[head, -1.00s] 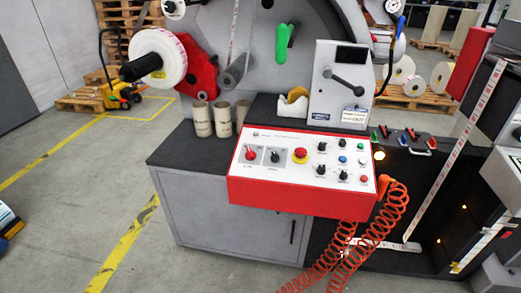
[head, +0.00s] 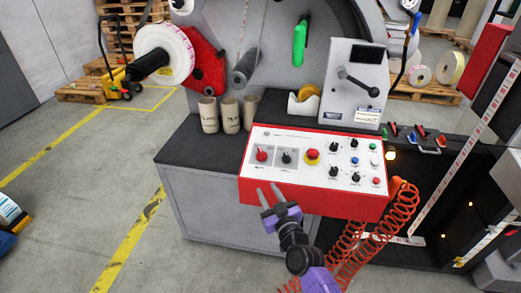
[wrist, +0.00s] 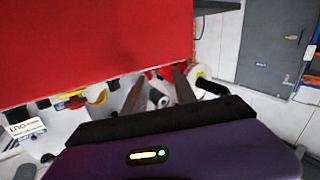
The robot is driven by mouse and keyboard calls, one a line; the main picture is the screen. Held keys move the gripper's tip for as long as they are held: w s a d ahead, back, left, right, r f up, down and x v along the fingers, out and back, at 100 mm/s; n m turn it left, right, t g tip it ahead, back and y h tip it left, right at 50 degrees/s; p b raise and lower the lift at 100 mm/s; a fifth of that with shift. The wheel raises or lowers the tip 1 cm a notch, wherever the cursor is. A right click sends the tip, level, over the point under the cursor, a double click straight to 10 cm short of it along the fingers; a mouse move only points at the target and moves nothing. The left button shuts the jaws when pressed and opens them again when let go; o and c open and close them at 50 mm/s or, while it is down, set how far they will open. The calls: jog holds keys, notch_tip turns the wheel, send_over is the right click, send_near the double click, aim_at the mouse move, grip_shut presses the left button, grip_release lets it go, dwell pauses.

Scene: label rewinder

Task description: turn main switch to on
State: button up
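The control panel (head: 315,170) is a white sloped face in a red housing on the machine's front; its red front also fills the upper left of the wrist view (wrist: 90,40). A red rotary knob (head: 261,155), apparently the main switch, sits on a grey plate at the panel's far left. Its exact pointer angle and label are too small to read. My gripper (head: 268,192) is open and empty, its two fingers apart, in front of the panel's lower left edge and below the red knob. The fingers also show in the wrist view (wrist: 160,88); the knob does not.
A black knob (head: 286,157) is right beside the red one. A red emergency button (head: 312,155) on yellow and several small knobs and buttons lie further right. Orange coiled hoses (head: 402,212) hang at the right. Cardboard cores (head: 229,115) stand behind left.

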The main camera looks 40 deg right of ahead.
send_near(262, 154)
jog(key=w, duration=0.2)
jog(key=w+d, duration=0.1)
jog(key=shift+w+d+f+h, duration=0.1)
jog(key=shift+w+f+h, duration=0.15)
jog(key=shift+w+h, duration=0.05)
jog(key=shift+b+x, duration=0.85)
jog(key=shift+x, duration=3.1)
jog(key=shift+r, duration=0.15)
grip_shut()
